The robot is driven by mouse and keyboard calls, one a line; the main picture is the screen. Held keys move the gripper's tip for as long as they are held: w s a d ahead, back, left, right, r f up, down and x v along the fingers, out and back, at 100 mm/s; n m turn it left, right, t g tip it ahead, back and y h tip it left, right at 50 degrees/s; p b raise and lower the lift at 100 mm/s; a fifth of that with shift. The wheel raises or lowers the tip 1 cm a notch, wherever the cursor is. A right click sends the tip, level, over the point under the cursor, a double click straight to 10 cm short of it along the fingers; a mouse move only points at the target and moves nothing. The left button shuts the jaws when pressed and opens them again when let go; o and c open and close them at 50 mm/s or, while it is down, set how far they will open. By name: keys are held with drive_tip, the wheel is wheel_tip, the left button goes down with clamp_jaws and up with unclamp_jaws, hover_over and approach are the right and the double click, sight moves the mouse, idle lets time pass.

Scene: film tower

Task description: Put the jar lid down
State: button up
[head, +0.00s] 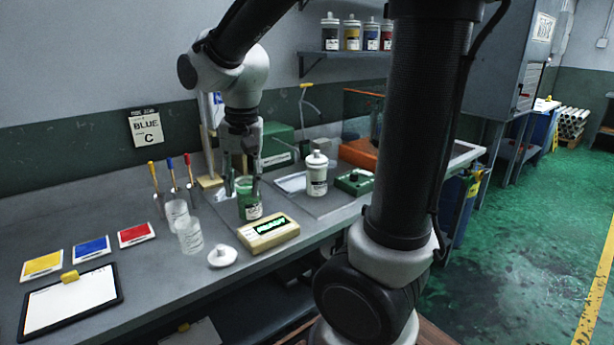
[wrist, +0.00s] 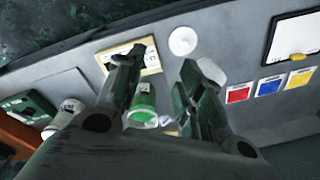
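The white jar lid (head: 222,256) lies on the grey bench near its front edge, with its knob upward. It also shows as a round white disc in the wrist view (wrist: 183,41). My gripper (head: 243,186) is away from the lid, pointing down over the glass jar of green contents (head: 250,208). In the wrist view my gripper (wrist: 158,65) has its two fingers spread apart, with nothing held between them. The green jar (wrist: 143,108) shows in the gap between the fingers; I cannot tell if they touch it.
A cream box with a lit READY display (head: 269,232) stands right of the lid. Two clear glass beakers (head: 189,236) stand to its left. A white-capped jar (head: 317,174) stands on a tray at right.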

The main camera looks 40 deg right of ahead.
drive_tip(key=s+d+r+n+t, duration=0.1)
drive_tip(key=s+d+r+n, duration=0.1)
drive_tip(key=s, duration=0.5)
drive_tip(key=s+d+r+n+t, duration=0.2)
drive_tip(key=s+d+r+n, duration=0.1)
drive_tip(key=s+d, duration=0.4)
drive_tip(key=shift+s+n, duration=0.25)
drive_tip(key=shift+n, duration=0.45)
